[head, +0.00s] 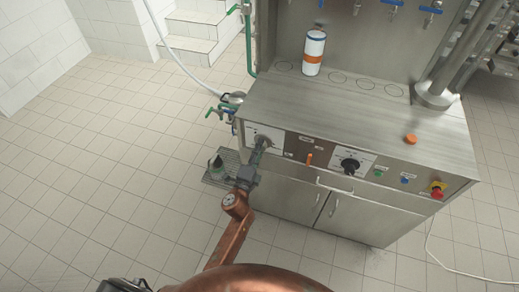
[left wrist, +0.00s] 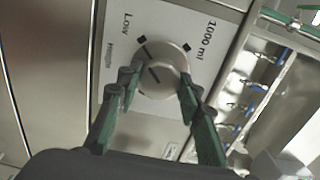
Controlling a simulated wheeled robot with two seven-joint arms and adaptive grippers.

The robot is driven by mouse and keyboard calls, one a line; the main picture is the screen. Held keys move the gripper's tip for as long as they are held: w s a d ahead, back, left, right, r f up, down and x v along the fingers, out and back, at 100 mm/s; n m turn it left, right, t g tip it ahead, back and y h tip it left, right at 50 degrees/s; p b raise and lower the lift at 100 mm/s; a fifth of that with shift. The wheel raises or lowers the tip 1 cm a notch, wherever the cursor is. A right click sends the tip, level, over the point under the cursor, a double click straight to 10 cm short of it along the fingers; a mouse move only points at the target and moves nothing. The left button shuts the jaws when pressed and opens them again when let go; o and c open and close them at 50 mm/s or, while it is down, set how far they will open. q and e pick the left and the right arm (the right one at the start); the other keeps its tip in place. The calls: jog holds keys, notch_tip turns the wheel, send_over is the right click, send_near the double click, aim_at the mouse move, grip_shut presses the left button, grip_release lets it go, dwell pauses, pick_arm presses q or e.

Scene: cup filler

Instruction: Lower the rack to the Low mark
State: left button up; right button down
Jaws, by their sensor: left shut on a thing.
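A round metal knob (left wrist: 163,70) sits on a white panel plate in the left wrist view. The plate carries the words "Low" and "1000 ml", each with a small black square mark near the knob, and a smaller word at the left. Dark line segments show on the knob; I cannot tell exactly which mark it points to. My left gripper (left wrist: 158,88) is shut on the knob, one green finger on each side. In the head view my left gripper (head: 262,145) reaches the left end of the steel machine's front panel (head: 284,150). I cannot pick out a rack.
A white bottle with an orange band (head: 314,52) stands on the machine top. Further right on the panel are an orange lever (head: 309,159), a black dial (head: 349,165), buttons and a red stop button (head: 437,192). Tiled floor lies clear to the left.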

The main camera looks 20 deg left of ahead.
pick_arm(q)
jog(key=shift+c, duration=0.2)
dwell(0.3)
jog(key=o, duration=1.2)
jog(key=shift+c, duration=0.2)
jog(key=s, duration=1.2)
jog(key=shift+a, duration=0.2)
jog(key=shift+f, duration=0.1)
